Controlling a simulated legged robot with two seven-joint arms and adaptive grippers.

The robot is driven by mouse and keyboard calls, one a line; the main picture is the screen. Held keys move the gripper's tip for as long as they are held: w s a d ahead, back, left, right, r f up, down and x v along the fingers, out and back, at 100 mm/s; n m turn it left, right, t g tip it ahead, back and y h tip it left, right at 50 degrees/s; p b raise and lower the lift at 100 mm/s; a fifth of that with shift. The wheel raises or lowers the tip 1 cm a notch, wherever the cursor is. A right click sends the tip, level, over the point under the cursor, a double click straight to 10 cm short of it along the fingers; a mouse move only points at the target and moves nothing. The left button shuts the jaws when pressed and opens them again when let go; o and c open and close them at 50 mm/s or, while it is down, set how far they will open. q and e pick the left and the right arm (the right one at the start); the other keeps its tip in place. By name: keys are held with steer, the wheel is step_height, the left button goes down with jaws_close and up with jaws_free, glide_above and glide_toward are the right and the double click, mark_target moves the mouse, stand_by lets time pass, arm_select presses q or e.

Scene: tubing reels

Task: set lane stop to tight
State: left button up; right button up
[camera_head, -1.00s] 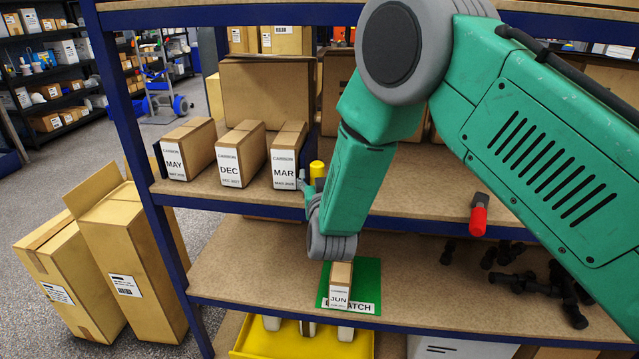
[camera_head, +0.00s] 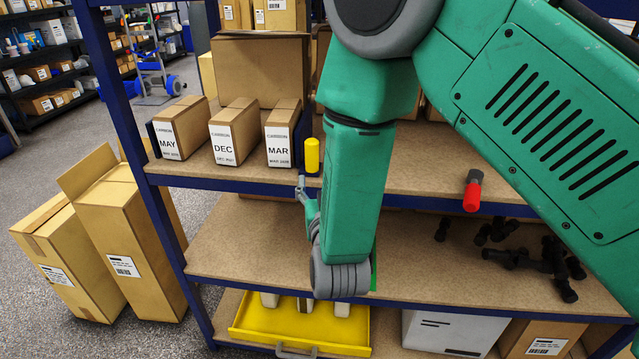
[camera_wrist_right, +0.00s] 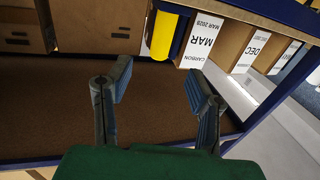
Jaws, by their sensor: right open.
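The lane stop shows as a yellow upright knob (camera_head: 312,155) with a dark blue plate beside the MAR carton (camera_head: 280,143), at the right end of the row on the upper shelf. In the wrist view, the yellow knob (camera_wrist_right: 165,34) and its blue plate stand close beside the MAR carton (camera_wrist_right: 201,42); I cannot tell whether they touch. My right gripper (camera_head: 303,192) is in front of and below the shelf edge, partly hidden by its wrist. In the wrist view, its fingers (camera_wrist_right: 158,85) are spread and empty, apart from the knob. My left gripper is not in view.
MAY (camera_head: 182,132) and DEC (camera_head: 234,135) cartons stand left of MAR. A larger brown carton (camera_head: 262,72) is behind. A red-tipped tool (camera_head: 472,190) is at the shelf's front edge.

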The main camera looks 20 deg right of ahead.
steer(key=shift+d, duration=0.1)
steer(key=c, duration=0.6)
steer(key=shift+d+m, duration=0.25)
steer(key=shift+m, duration=0.15)
jaws_close()
steer(key=s+d+m+y, duration=0.45)
steer(key=d+m, duration=0.25)
steer(key=m, duration=0.7)
steer(key=shift+t, duration=0.3)
steer(key=w, duration=0.3)
steer(key=w+a, duration=0.1)
steer(key=w, duration=0.7)
steer(key=shift+w+a+p, duration=0.1)
steer(key=shift+a+p, duration=0.1)
steer(key=shift+p, duration=0.1)
steer(key=shift+w+a+f, duration=0.1)
steer(key=shift+w+a, duration=0.3)
steer(key=shift+w, duration=0.15)
steer(key=shift+w+a, duration=0.1)
steer(key=shift+a, duration=0.35)
